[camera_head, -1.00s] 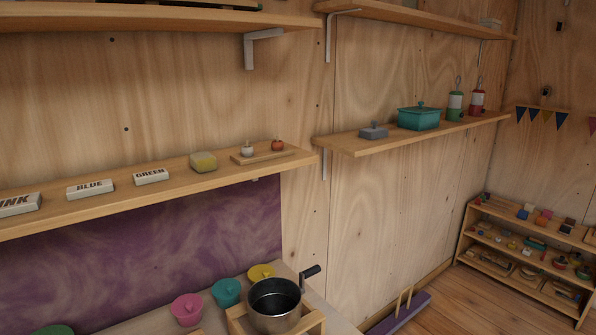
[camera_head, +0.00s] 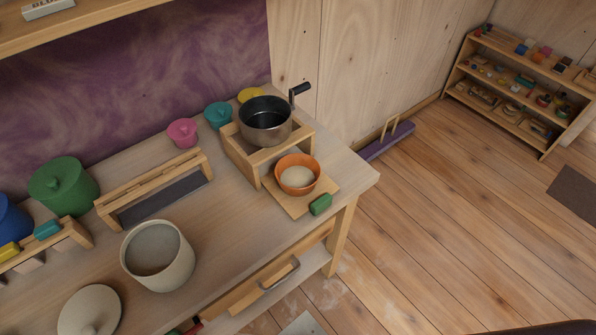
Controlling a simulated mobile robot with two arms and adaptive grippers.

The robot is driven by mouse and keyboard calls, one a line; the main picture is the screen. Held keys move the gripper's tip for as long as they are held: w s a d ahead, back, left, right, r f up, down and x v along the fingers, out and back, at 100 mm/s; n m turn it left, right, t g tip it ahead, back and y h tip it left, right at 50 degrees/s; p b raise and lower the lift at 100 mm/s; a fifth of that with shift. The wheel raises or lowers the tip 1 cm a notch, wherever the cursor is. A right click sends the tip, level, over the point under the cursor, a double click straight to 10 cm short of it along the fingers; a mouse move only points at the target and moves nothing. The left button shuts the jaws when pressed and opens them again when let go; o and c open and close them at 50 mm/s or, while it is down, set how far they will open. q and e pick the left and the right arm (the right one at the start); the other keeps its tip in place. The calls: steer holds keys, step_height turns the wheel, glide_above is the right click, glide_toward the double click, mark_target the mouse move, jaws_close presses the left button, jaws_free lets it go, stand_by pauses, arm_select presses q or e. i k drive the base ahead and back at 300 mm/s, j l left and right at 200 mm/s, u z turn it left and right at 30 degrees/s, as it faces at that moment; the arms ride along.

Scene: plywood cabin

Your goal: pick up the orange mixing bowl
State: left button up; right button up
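The orange mixing bowl (camera_head: 312,186) sits upright on a thin wooden board (camera_head: 294,207) near the right end of the wooden table. A pale, cream-coloured content (camera_head: 296,178) shows inside it. A small green block (camera_head: 321,204) lies beside the bowl on its right front side. A steel pot with a black-handled crank (camera_head: 266,123) stands in a wooden stand (camera_head: 247,167) just behind the bowl. Neither of my grippers shows in the head view.
A large cream pot (camera_head: 178,276), its lid-like disc (camera_head: 88,312) and a wooden rack (camera_head: 155,189) stand on the table's left part. Small pink (camera_head: 182,133) and teal (camera_head: 218,115) lidded pots line the back. The drawer handle (camera_head: 279,273) juts from the front. Floor (camera_head: 440,230) is open at right.

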mark_target(297, 174)
steer(key=k+u, duration=0.1)
steer(key=u, duration=1.1)
steer(key=z, duration=1.25)
steer(key=k+l+u, duration=0.1)
steer(key=k+u, duration=0.5)
steer(key=k, duration=0.2)
